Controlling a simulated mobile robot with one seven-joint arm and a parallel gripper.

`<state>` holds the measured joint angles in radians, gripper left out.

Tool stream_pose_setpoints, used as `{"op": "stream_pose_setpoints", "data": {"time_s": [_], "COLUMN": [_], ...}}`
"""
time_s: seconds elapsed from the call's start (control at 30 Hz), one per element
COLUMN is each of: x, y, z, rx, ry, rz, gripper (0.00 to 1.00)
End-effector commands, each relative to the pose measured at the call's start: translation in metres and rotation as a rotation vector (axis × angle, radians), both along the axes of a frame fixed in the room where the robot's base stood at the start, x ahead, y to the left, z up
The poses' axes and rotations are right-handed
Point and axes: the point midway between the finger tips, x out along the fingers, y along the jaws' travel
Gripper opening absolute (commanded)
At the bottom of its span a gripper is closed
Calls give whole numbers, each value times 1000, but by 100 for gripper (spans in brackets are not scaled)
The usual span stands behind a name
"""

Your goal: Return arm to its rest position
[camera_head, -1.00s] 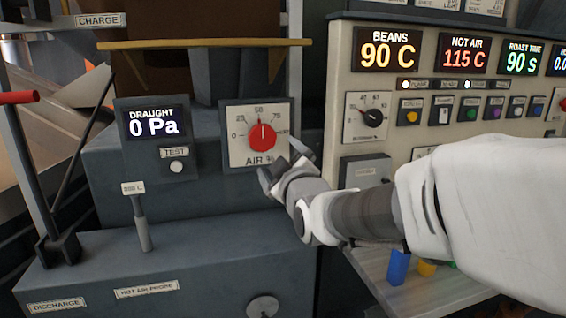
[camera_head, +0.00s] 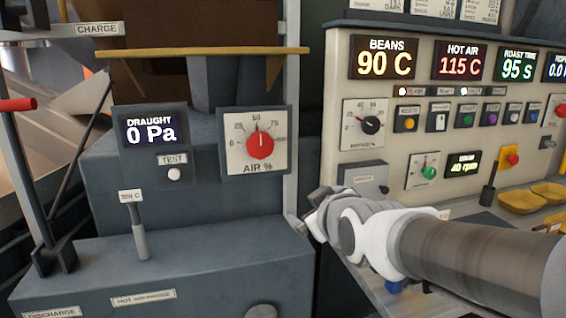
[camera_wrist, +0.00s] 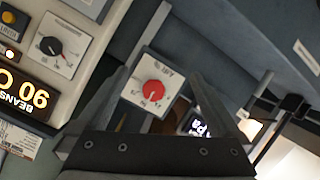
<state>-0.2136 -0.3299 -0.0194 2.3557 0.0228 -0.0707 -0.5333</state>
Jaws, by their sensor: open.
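My gripper (camera_head: 306,222) is in the head view right of centre, at the gap between the grey machine on the left and the cream control panel. Its arm comes in from the right edge. In the wrist view the two fingers of my gripper (camera_wrist: 160,75) stand wide apart with nothing between them touching. Beyond them lies the red air knob (camera_wrist: 153,90) on its white plate. In the head view this red air knob (camera_head: 260,145) is fully visible, its pointer up, and my gripper is apart from it, lower and to the right.
The control panel (camera_head: 340,100) stands behind the arm, with a grey box (camera_head: 362,178) near the gripper. Yellow bowls (camera_head: 520,202) and a black-handled lever (camera_head: 489,190) are on the shelf at right. The probe handle (camera_head: 139,235) and a red-ended lever (camera_head: 20,104) stand at left.

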Motion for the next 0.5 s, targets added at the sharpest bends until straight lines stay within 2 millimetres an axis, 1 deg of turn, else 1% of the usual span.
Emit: {"op": "stream_pose_setpoints", "data": {"time_s": [0.03, 0.17, 0.2, 0.37, 0.5], "x": [-15, -58, -73, -134, -189], "y": [-11, -36, -43, -67, -82], "z": [-5, -27, -34, -60, -79], "rx": [30, 111, 135, 226, 295], "ry": [59, 238, 293, 496, 653], "rz": [-35, -140, -174, -329, -474], "gripper": [100, 100, 100, 100, 100]}}
